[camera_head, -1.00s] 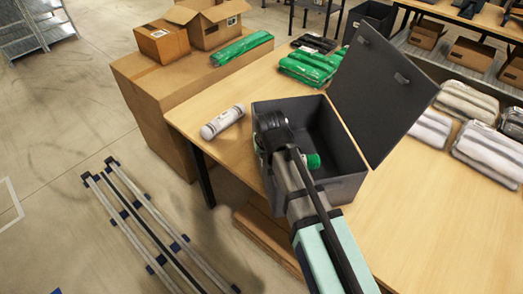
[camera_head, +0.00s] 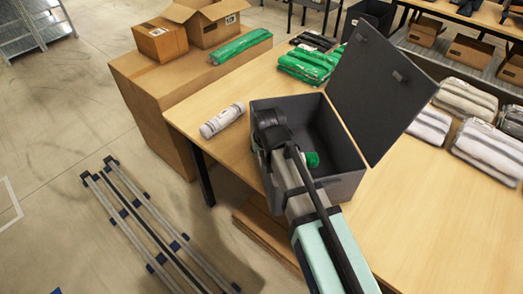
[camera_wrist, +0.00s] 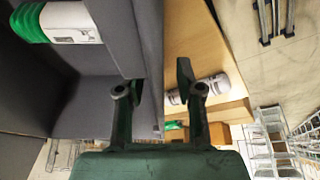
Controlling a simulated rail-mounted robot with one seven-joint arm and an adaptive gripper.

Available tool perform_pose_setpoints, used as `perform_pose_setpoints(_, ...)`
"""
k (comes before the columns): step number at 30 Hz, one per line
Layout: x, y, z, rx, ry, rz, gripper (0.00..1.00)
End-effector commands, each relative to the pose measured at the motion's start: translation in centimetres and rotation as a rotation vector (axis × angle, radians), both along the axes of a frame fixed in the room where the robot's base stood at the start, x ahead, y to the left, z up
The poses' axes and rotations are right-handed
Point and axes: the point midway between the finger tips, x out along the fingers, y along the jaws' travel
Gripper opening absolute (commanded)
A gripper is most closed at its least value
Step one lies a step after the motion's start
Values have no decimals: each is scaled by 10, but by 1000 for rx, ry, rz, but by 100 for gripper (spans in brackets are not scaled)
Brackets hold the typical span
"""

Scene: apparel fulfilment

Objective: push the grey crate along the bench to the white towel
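The grey crate (camera_head: 351,188) stands upright on the bench (camera_head: 420,225) with its lid raised at the right. A roll with a green end (camera_head: 312,160) lies inside it; it also shows in the wrist view (camera_wrist: 60,22). The white towel (camera_head: 222,121) is rolled up on the bench just left of the crate, a small gap apart. My gripper (camera_wrist: 160,85) is at the crate's left wall. Its fingers are apart, with one on the crate's inner side and one outside, facing the towel. Whether they touch the wall cannot be told. The fingertips are hidden in the head view.
Green packages (camera_head: 308,66) lie behind the crate. Striped folded textiles (camera_head: 468,100) lie at the right. A large carton (camera_head: 150,105) with smaller boxes stands beyond the bench's left end. The bench's left edge is close to the towel.

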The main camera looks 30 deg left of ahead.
Motion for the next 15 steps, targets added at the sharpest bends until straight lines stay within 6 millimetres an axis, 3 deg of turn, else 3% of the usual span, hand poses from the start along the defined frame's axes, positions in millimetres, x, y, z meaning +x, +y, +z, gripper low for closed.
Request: perform_pose_setpoints(15, -24, -22, 78, 3, -3, 1, 36)
